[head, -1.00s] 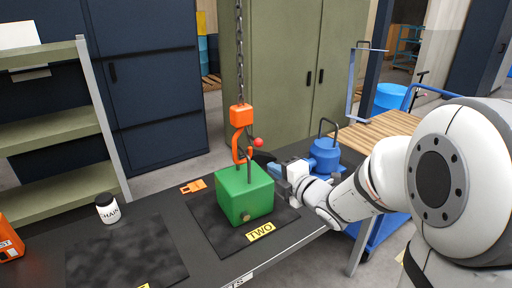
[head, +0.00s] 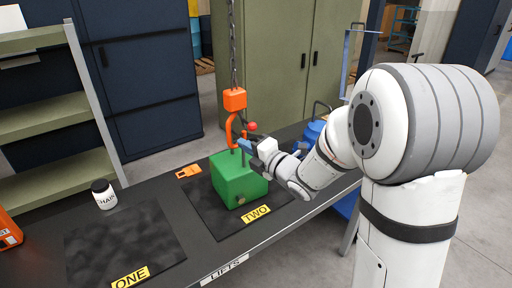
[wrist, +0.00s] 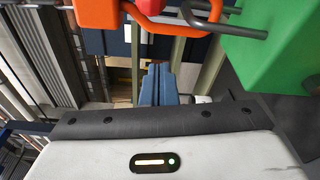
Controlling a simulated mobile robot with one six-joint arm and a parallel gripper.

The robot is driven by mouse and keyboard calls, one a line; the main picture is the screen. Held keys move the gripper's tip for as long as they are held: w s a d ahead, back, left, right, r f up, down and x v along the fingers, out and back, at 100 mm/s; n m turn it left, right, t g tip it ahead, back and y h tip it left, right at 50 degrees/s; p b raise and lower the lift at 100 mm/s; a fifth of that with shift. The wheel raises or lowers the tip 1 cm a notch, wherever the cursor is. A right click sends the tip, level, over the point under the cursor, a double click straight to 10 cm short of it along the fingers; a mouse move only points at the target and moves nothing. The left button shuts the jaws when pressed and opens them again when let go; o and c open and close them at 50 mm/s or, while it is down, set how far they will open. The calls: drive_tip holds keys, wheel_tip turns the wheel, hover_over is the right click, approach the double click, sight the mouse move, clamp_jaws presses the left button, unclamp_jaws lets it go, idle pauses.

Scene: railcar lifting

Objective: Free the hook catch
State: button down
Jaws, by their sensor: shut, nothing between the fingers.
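An orange hook (head: 230,132) hangs from a chain above a green block (head: 238,182). A red ball (head: 252,126) sits at the hook's right side on what looks like the catch. The hook passes through the block's grey loop; in the wrist view the hook (wrist: 165,24) and loop (wrist: 215,24) cross at the top, beside the green block (wrist: 275,55). My gripper (head: 243,147) is just below the red ball, close to the hook's right side. In the wrist view its blue fingers (wrist: 158,84) are together and empty. The catch itself is hard to make out.
The block stands on a dark mat labelled TWO (head: 256,214); mat ONE (head: 115,250) is bare. An orange tag (head: 187,171) and a white jar (head: 103,194) lie to the left. A blue weight (head: 312,131) stands behind my arm.

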sight(247, 123)
drive_tip(key=shift+w+d+r+p, duration=0.15)
drive_tip(key=shift+w+p, duration=0.2)
drive_tip(key=shift+w, duration=0.45)
drive_tip(key=shift+w+d+r+p, duration=0.1)
drive_tip(key=shift+w+p, duration=0.3)
drive_tip(key=shift+w, duration=0.4)
drive_tip(key=shift+w+d+r+p, duration=0.15)
drive_tip(key=shift+w+p, duration=0.2)
drive_tip(key=shift+w, duration=0.45)
drive_tip(key=shift+a+f, duration=0.1)
